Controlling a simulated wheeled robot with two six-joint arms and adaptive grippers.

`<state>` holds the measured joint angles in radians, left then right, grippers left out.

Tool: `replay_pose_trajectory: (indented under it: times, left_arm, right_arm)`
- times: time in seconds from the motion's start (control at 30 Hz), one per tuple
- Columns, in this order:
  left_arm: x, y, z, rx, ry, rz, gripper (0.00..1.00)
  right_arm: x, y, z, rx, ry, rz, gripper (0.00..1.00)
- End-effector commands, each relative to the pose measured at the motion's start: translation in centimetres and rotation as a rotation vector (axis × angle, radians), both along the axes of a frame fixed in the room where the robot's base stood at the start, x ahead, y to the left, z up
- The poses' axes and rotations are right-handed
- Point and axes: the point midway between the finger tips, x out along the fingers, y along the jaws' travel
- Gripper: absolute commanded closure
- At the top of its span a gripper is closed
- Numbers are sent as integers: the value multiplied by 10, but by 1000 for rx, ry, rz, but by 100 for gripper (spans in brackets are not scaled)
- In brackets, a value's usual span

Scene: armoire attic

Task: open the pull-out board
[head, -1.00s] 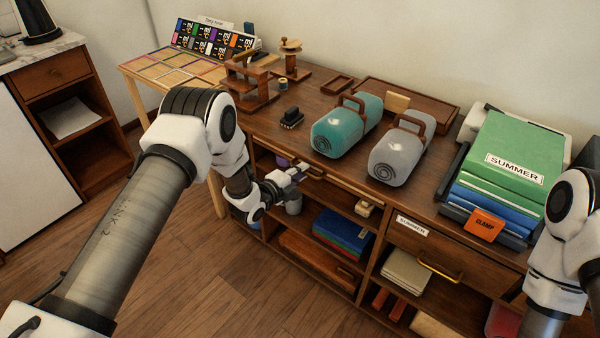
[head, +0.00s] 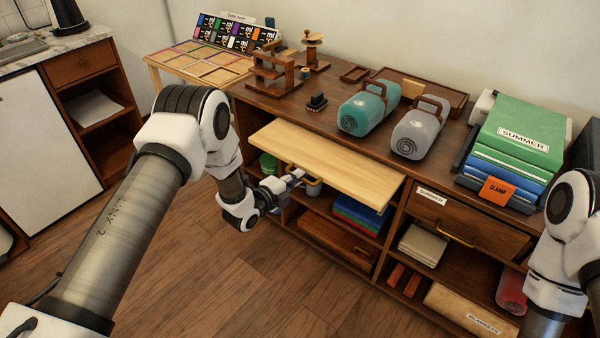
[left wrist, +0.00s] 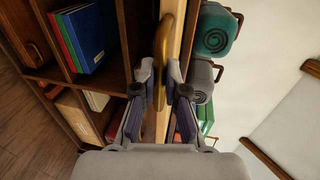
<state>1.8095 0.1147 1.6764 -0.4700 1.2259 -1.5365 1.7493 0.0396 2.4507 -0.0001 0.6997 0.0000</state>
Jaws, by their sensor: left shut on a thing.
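The pull-out board (head: 330,160) is a pale wooden slab that stands well out from the front of the dark wooden cabinet, under its top. In the left wrist view the board's front edge (left wrist: 181,40) runs up the picture, with a curved brass-coloured handle (left wrist: 161,40) on it. My left gripper (head: 297,174) is at the board's front edge, below it in the head view. In the left wrist view its fingers (left wrist: 160,78) are shut on the handle. The handle is hidden in the head view. My right gripper is out of view.
A teal canister (head: 368,108) and a grey canister (head: 420,128) stand on the cabinet top (head: 285,105). Green and blue folders (head: 520,135) are stacked at the right. A labelled drawer (head: 455,220) is beside the board. The wooden floor (head: 210,285) in front is clear.

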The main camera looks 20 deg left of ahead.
Motion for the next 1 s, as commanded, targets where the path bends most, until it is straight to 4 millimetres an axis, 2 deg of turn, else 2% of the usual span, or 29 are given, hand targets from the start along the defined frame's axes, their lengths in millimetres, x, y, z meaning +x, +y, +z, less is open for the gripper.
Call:
replay_pose_trajectory:
  times: [0.03,0.3,0.5,0.7,1.0]
  left_arm:
    - [-11,3,4,-1,5,-3,100]
    - [-76,26,5,-3,4,-2,100]
    - [-105,36,3,-2,2,-4,100]
    - [-115,40,1,0,-1,-5,100]
    - [-115,40,1,-1,-1,-6,100]
  right_arm:
    - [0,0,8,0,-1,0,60]
    - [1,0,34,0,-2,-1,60]
    - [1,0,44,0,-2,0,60]
    - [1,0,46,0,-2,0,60]
    - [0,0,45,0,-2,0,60]
